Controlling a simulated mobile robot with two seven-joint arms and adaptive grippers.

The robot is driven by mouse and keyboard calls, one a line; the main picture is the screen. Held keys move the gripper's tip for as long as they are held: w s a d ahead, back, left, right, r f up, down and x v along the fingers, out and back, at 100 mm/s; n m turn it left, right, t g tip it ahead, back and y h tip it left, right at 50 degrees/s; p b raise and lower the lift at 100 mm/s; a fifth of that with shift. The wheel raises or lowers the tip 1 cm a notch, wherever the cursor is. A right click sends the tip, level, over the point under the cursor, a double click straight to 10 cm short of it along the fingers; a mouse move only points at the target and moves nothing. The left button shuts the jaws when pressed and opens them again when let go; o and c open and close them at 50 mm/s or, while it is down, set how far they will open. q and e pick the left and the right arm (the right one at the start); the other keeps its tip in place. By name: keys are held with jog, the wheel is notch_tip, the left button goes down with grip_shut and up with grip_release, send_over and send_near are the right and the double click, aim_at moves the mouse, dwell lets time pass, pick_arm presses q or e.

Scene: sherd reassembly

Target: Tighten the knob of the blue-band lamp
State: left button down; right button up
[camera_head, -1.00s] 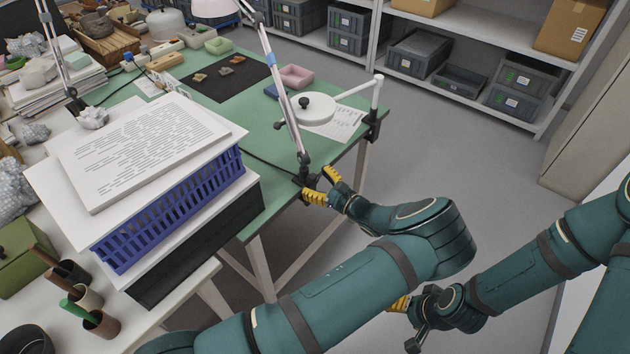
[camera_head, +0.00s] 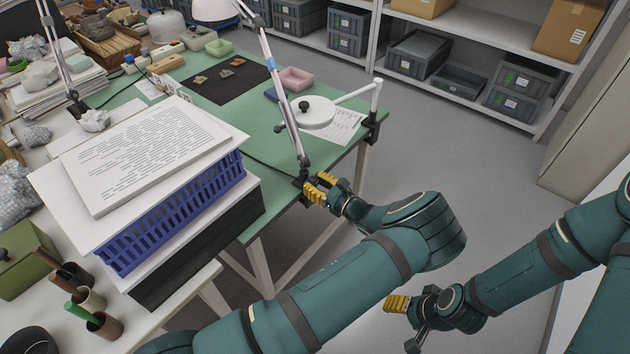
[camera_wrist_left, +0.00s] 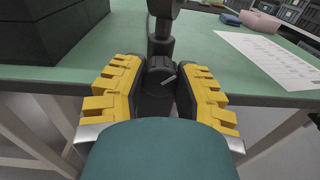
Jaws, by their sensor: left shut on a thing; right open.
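The blue-band lamp (camera_head: 283,96) stands clamped at the edge of the green table, its slim grey arm rising to a pale shade, with a blue band on the upper arm. My left gripper (camera_head: 318,187) is at the lamp's base at the table edge. In the left wrist view my left gripper (camera_wrist_left: 159,90) has its yellow fingers on both sides of the dark round knob (camera_wrist_left: 159,78), shut on it. The knob has a light line on its face. My right gripper (camera_head: 397,304) is open and empty, low over the floor, partly hidden by its own wrist.
A white round magnifier lamp (camera_head: 318,112) is clamped at the table's right corner. A blue basket (camera_head: 180,215) with papers on top stands left of the lamp. A dark mat (camera_head: 225,80) with sherds lies behind. The floor on the right is clear.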

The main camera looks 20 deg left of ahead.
pick_arm(q)
jog(key=shift+m, duration=1)
jog(key=c, duration=0.6)
grip_release()
jog(key=v, duration=1.2)
jog(key=shift+w, duration=0.1)
